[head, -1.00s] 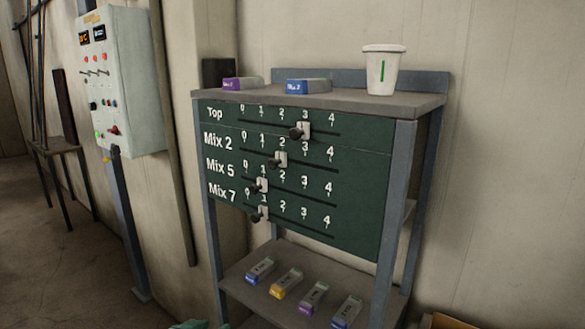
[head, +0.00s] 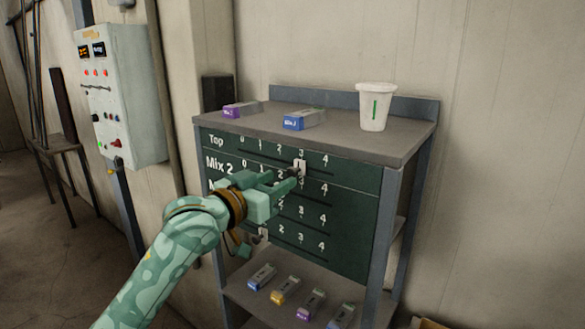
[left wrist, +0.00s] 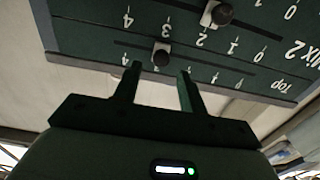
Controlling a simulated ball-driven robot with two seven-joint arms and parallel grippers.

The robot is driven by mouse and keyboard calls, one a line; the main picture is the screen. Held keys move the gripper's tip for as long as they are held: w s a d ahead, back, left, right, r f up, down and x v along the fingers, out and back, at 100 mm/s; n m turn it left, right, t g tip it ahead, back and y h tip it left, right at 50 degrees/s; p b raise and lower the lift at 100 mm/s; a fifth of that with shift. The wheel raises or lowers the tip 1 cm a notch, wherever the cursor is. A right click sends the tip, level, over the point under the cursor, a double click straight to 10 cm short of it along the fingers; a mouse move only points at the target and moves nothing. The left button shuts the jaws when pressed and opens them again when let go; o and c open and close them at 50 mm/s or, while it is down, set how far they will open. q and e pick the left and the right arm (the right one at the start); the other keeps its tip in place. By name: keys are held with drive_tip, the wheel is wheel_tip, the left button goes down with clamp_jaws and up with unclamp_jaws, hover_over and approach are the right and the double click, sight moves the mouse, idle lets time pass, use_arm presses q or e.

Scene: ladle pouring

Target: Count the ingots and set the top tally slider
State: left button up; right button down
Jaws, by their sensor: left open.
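The tally board (head: 345,225) is dark green with slider rows. The top slider (head: 299,167) stands at 3; its dark knob (left wrist: 161,57) shows in the left wrist view. Two ingots lie on the top shelf: a purple-ended one (head: 240,109) and a blue-ended one (head: 304,119). My left gripper (head: 290,180) is in front of the board at the top slider. In the left wrist view its open fingers (left wrist: 159,69) point at the knob, one tip toward each side; contact cannot be told. My arm hides parts of the lower rows. My right gripper is out of view.
A white cup (head: 375,108) with a green mark stands at the top shelf's right. Several ingots (head: 285,290) lie on the lower shelf (head: 238,293). The Mix 2 slider (left wrist: 218,14) is close to the top one. A control box (head: 122,95) stands at left.

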sight(290, 173)
use_arm(q)
drive_tip(key=x, duration=0.6)
drive_tip(key=shift+w+p, duration=0.1)
drive_tip(key=shift+p, duration=0.25)
